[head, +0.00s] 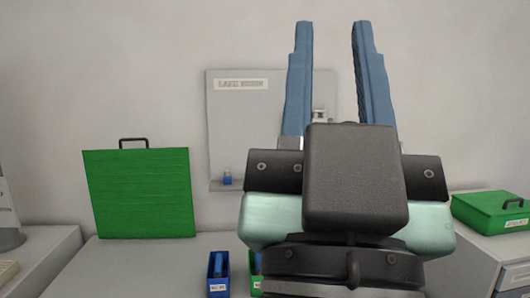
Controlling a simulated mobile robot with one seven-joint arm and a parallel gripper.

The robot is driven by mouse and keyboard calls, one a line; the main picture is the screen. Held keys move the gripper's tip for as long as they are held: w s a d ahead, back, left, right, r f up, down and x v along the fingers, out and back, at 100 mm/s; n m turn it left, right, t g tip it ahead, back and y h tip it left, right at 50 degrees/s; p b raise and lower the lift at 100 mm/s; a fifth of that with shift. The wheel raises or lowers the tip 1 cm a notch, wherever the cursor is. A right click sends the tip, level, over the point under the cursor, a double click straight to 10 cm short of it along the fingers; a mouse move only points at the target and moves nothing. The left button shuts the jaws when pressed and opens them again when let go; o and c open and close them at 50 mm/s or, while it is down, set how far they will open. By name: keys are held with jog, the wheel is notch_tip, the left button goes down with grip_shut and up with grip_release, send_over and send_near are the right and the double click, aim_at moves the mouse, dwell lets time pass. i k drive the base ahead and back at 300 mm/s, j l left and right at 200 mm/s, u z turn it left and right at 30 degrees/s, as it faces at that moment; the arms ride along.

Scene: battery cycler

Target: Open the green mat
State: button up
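A flat green panel (138,195) with a dark handle on its top edge stands upright at the left, on the grey worktop. It looks like the green mat; its lower edge meets the worktop, and I cannot tell whether any part lies flat behind or below it. My gripper (333,25) is at the centre right, close to the camera, with its two blue fingers pointing up. The fingers are wide apart with nothing between them. The gripper is to the right of the green panel and not touching it.
A labelled green case (490,212) with a dark handle lies on a cabinet at the right. A blue bin (218,274) stands on the worktop (120,270), beside a green bin partly hidden by my gripper. A grey wall board (240,130) hangs behind.

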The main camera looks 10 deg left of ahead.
aim_at(147, 193)
jog(key=i+j+u, duration=0.15)
jog(key=i+j, duration=0.2)
jog(key=i, duration=0.15)
jog(key=i+j+u, duration=0.15)
jog(key=i, duration=0.4)
jog(key=i+j+u, duration=0.15)
jog(key=i+j, duration=0.2)
jog(key=i, duration=0.2)
jog(key=i+j+u, duration=0.15)
jog(key=i, duration=0.4)
